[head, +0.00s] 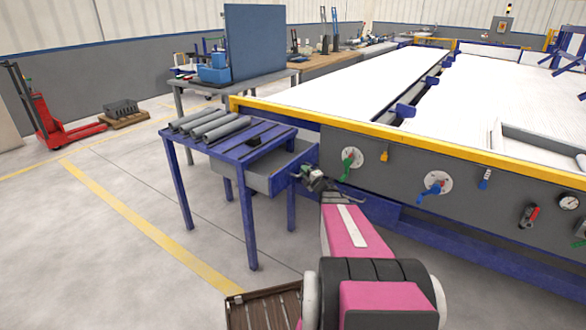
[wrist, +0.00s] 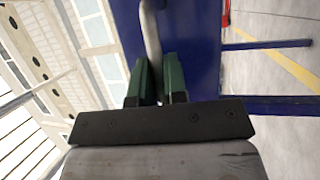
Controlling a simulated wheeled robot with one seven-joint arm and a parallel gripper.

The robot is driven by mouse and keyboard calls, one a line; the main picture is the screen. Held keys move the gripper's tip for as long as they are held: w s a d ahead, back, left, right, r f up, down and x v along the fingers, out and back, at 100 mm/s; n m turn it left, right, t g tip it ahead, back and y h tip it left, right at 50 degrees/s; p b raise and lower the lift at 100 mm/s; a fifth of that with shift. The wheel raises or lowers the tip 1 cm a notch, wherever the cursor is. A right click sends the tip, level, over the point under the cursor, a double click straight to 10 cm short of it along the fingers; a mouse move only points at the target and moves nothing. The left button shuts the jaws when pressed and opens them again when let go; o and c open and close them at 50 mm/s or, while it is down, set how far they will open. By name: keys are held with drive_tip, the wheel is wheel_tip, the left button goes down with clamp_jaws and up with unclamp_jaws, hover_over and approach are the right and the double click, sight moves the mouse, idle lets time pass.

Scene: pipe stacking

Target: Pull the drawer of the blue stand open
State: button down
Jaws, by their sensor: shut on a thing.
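The blue stand (head: 200,152) is left of centre in the head view, with several grey pipes (head: 208,125) lying on its top. Its grey drawer (head: 255,178) sits below the top and sticks out partway past the right edge, with part of its inside showing. The drawer's blue front (head: 292,176) faces my gripper (head: 313,177). In the wrist view, the green fingers (wrist: 157,85) are closed around the grey bar handle (wrist: 151,38), against the blue front panel (wrist: 190,45). The lower part of the handle is hidden between the fingers.
A large table with a grey side panel (head: 400,180) and yellow edge stands close to the right of the drawer and my gripper. A small black block (head: 254,142) lies on the stand. Open floor (head: 130,230) lies to the left.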

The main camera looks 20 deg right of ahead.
drive_tip(key=shift+s+d, duration=1.4)
drive_tip(key=shift+s, duration=0.25)
drive_tip(key=c, duration=1.2)
unclamp_jaws()
drive_tip(key=v, duration=1)
drive_tip(key=shift+s+d, duration=0.2)
drive_tip(key=shift+s, duration=0.15)
drive_tip(key=shift+w+f, duration=0.1)
